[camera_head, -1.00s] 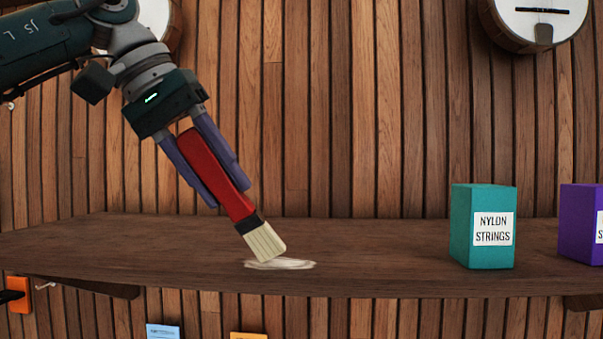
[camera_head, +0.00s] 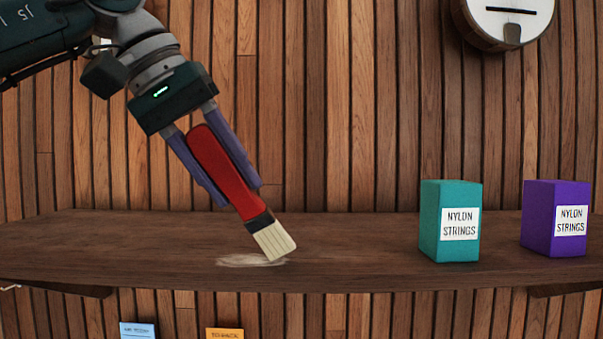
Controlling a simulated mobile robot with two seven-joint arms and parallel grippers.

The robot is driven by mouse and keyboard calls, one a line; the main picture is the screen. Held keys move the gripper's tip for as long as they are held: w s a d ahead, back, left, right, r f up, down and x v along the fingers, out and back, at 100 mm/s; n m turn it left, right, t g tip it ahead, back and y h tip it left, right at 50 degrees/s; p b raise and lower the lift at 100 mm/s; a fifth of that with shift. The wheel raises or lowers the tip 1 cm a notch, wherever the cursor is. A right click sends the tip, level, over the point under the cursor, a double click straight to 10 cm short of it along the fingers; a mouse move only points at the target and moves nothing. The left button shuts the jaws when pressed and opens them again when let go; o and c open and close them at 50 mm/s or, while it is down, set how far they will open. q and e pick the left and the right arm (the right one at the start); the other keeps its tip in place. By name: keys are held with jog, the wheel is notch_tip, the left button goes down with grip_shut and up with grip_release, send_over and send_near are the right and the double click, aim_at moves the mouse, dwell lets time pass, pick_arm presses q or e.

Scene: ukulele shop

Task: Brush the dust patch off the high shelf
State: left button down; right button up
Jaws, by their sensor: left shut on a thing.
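My left gripper (camera_head: 242,194) is shut on a brush with a red handle (camera_head: 222,170), a dark ferrule and pale bristles (camera_head: 273,241). The brush is tilted, bristles down and to the right. The bristle tip is at the shelf top, at the right end of the dust patch (camera_head: 240,261). The patch is a pale, thin smear near the front edge of the high brown shelf (camera_head: 350,245). The bristles hide a little of its right end. My right gripper is not in view.
A teal nylon strings box (camera_head: 440,195) and a purple one (camera_head: 537,225) stand on the shelf to the right. A round white-faced instrument (camera_head: 508,22) hangs on the slatted wall above. The shelf between brush and teal box is clear.

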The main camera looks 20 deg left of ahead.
pick_arm(q)
jog(key=shift+r+p, duration=2.4)
jog(key=shift+r, duration=0.7)
notch_tip(320, 180, up, 3)
jog(key=p, duration=0.2)
jog(key=shift+p, duration=0.35)
jog(key=shift+f, duration=0.2)
jog(key=shift+b+x, duration=0.65)
jog(key=shift+x, duration=0.35)
jog(key=shift+a, duration=0.15)
